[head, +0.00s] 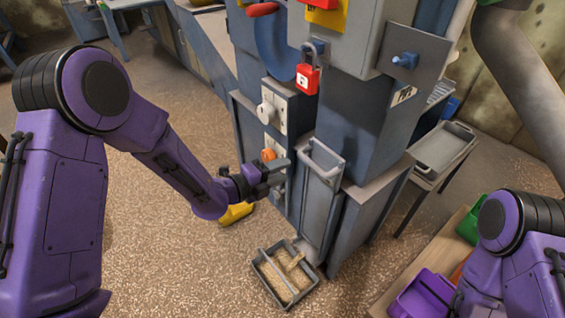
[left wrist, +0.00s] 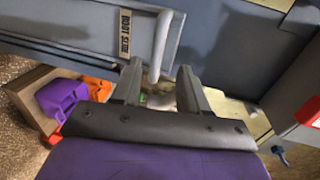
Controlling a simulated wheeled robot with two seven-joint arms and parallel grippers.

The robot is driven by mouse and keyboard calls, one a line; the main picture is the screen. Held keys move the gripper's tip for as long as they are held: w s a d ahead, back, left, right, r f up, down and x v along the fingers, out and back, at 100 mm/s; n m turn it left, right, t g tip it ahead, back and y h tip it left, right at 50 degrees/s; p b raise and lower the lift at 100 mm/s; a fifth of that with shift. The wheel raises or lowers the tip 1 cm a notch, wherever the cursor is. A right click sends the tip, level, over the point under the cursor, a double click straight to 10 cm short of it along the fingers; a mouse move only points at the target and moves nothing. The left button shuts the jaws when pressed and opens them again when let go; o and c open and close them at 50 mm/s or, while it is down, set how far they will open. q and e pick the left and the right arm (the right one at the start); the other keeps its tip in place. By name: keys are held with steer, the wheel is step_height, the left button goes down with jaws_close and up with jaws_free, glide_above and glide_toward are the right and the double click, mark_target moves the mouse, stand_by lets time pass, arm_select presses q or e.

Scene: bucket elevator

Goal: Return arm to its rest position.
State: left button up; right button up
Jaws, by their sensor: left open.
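My left arm is purple and reaches in from the left in the head view. Its gripper (head: 280,174) is in front of the grey bucket elevator (head: 350,130), close to the light handle (head: 322,160) of a panel low on its front. In the left wrist view my left gripper (left wrist: 160,88) has its two fingers apart with nothing held between them. The pale handle (left wrist: 162,45) shows just beyond the fingertips, beside a "BOOT SLIDE" label (left wrist: 125,32). I cannot tell whether a finger touches it. My right arm shows at the right edge of the head view; its gripper is out of view.
A grey divided tray (head: 285,275) holding grain stands on the floor below the panel. A red padlock (head: 308,78) hangs on the elevator. A grey tray (head: 443,146) sits on a stand at right. A purple bin (head: 425,297) is at lower right. The floor at left is open.

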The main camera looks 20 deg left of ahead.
arm_select(q)
steer(key=s+a+f+n+g+y+p, duration=0.15)
steer(key=s+a+f+n+y, duration=0.35)
steer(key=n, duration=0.8)
steer(key=s+a+f+n+g+y+p, duration=0.1)
steer(key=s+a+f+n+y+p, duration=0.35)
steer(key=n, duration=0.95)
steer(key=s+a+f+n+g+y+p, duration=0.1)
steer(key=s+a+f+n+g, duration=0.1)
steer(key=s, duration=1)
steer(key=s+a+f+n+g+y+p, duration=0.2)
steer(key=s+a+f+n+g, duration=0.1)
steer(key=s, duration=0.8)
steer(key=shift+s+a+f+g, duration=0.35)
steer(key=shift+a+f+g, duration=0.15)
steer(key=shift+a+g, duration=0.3)
steer(key=shift+y, duration=0.25)
